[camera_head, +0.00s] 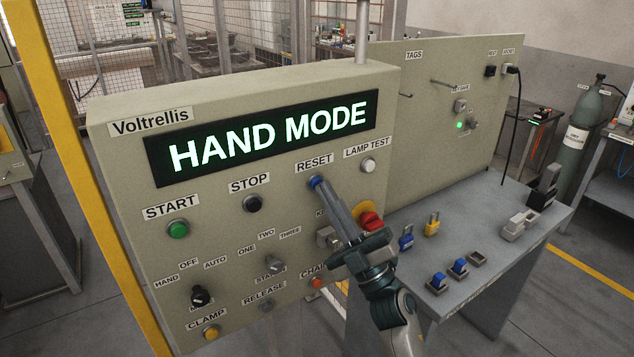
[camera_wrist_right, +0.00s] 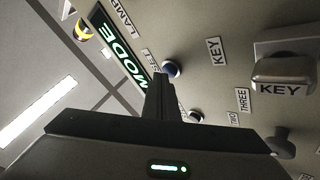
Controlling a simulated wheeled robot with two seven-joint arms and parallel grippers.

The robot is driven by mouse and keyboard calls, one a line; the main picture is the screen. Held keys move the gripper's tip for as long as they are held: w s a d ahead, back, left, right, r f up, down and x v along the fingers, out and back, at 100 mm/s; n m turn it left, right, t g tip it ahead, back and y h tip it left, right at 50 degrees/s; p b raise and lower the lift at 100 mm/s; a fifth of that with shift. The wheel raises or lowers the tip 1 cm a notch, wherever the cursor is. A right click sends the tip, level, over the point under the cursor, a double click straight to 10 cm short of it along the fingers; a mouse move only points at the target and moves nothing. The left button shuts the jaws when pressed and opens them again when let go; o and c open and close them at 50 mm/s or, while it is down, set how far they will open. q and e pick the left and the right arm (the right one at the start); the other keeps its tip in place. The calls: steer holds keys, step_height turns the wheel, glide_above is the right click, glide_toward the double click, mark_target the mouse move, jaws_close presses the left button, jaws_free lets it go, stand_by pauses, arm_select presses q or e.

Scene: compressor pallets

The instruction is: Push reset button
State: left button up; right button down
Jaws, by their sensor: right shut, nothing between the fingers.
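The blue reset button (camera_head: 314,180) sits under the RESET label on the beige Voltrellis panel (camera_head: 120,150). My right gripper (camera_head: 322,188) is shut and empty, its fingers pointing at the button. In the head view the fingertips overlap the button's lower edge. In the right wrist view the blue button (camera_wrist_right: 172,69) shows just beyond the fingertips (camera_wrist_right: 160,78). I cannot tell whether they touch it. The display (camera_head: 270,135) reads HAND MODE. My left gripper is not in view.
The green START button (camera_head: 178,229), black STOP button (camera_head: 252,203) and white LAMP TEST button (camera_head: 368,165) are nearby. A red emergency knob (camera_head: 371,221) is close to my right gripper. A grey table (camera_head: 480,215) at the right holds padlocks and small blocks.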

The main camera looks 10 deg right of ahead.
steer(key=shift+s+d, duration=0.3)
steer(key=shift+s, duration=0.5)
steer(key=s, duration=0.2)
steer(key=s+d+p, duration=0.1)
steer(key=s+d, duration=0.1)
steer(key=s, duration=0.1)
steer(key=shift+s, duration=0.3)
stand_by(0.8)
